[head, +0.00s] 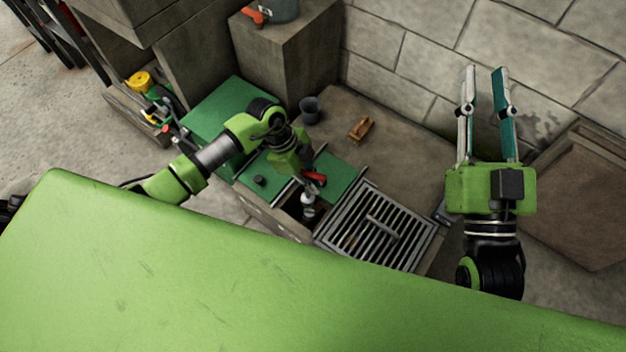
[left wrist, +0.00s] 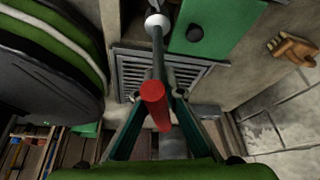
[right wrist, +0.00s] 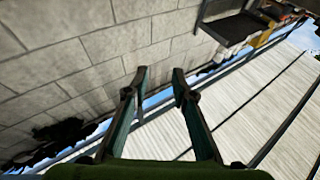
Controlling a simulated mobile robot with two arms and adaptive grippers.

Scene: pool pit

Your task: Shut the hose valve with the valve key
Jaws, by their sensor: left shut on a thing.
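My left gripper (head: 308,172) is shut on the valve key and reaches down over an opening between green covers. The valve key has a red handle (head: 316,178), which lies between the fingers in the left wrist view (left wrist: 153,98). Its grey shaft (left wrist: 158,48) runs away from the fingers to a pale rounded piece (left wrist: 157,21). In the head view a silvery piece (head: 308,199) shows in the opening below the red handle. I cannot tell whether it is the hose valve or the key's end. My right gripper (head: 485,70) is open and empty, raised before the block wall.
A metal grate (head: 372,228) lies to the right of the opening. A green cover (head: 338,178), a dark cup (head: 310,108) and a brown wooden object (head: 361,129) are close by. A stone block (head: 285,50) and the wall bound the back.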

